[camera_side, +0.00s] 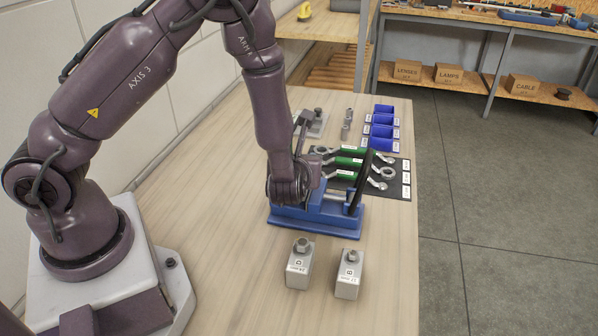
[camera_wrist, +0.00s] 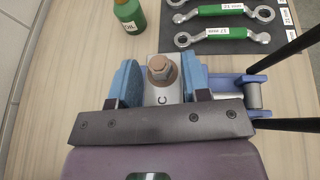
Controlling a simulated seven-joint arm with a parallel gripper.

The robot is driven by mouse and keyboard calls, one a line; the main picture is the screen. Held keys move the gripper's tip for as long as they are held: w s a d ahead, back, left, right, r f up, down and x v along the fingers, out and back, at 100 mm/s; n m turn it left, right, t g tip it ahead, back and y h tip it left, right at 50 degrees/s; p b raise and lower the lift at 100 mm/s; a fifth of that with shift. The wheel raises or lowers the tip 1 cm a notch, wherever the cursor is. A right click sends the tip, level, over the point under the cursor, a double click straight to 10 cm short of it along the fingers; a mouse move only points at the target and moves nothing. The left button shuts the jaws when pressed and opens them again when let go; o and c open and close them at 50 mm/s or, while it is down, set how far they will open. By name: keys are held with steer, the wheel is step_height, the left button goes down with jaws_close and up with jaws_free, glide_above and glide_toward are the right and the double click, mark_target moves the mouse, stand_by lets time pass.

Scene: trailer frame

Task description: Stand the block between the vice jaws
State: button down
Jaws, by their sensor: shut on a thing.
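A grey metal block marked C (camera_wrist: 162,96), with a rusty hex bolt standing up from its top, is upright between the two blue jaws of the vice (camera_wrist: 126,84). The vice also shows in the side view (camera_side: 330,222), where my wrist covers its left part and the block is hidden. My gripper (camera_wrist: 157,99) is over the vice and shut on block C. Its dark fingers show at either side of the jaws, but their contact with the block is hidden. I cannot tell whether the block's underside rests on the vice.
Blocks D (camera_side: 299,268) and B (camera_side: 348,278), each topped by a bolt, stand in front of the vice. A black handle (camera_side: 361,180) rises at its right. Green-handled spanners (camera_side: 350,162) lie on a dark mat behind. A green oil bottle (camera_wrist: 129,14) stands nearby.

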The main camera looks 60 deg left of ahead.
steer(key=shift+f, duration=1.1)
steer(key=c, duration=0.6)
jaws_free()
steer(key=shift+f, duration=0.15)
steer(key=shift+o, duration=0.2)
